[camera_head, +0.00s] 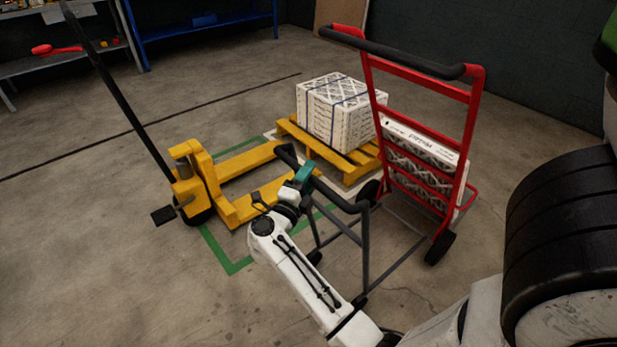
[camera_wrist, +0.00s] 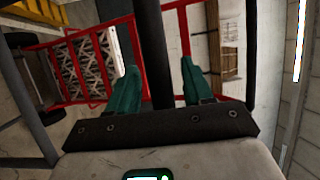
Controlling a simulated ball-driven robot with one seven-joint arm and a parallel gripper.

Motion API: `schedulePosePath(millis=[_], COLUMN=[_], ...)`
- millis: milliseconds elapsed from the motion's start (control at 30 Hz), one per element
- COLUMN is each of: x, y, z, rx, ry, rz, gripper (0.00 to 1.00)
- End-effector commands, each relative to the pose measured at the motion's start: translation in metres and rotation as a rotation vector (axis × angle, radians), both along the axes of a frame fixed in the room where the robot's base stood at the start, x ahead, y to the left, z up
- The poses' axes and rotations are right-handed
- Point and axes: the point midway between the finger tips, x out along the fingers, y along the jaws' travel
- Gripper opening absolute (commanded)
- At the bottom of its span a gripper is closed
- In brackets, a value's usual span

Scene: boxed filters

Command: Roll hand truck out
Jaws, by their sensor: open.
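The red hand truck (camera_head: 467,130) stands upright at the right of the head view, with a black grip along its top and a black wheel at its foot. White boxed filters (camera_head: 422,150) rest on it; they also show in the wrist view (camera_wrist: 83,68). A grey frame with a black handlebar (camera_head: 337,197) stands in front of it. My gripper (camera_head: 302,174) is at this handlebar. In the wrist view its green fingers (camera_wrist: 155,88) are open, with a dark bar (camera_wrist: 154,40) running between them. I cannot tell whether they touch the bar.
A yellow pallet jack (camera_head: 187,190) stands left of my arm. A yellow pallet (camera_head: 345,166) carries a strapped white box (camera_head: 338,108) behind. Shelves (camera_head: 75,62) line the back left. The left foreground floor is clear.

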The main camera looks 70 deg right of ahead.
Motion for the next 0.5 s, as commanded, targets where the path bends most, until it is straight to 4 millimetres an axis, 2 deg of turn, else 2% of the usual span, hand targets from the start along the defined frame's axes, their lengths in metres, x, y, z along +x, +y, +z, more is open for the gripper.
schedulePosePath(millis=[67,500], x=[0.0,0.0], y=[0.0001,0.0004], z=[0.0,-0.0003], rx=[0.0,0.0], ry=[0.0,0.0], rz=[0.0,0.0], gripper=[0.45,0.03])
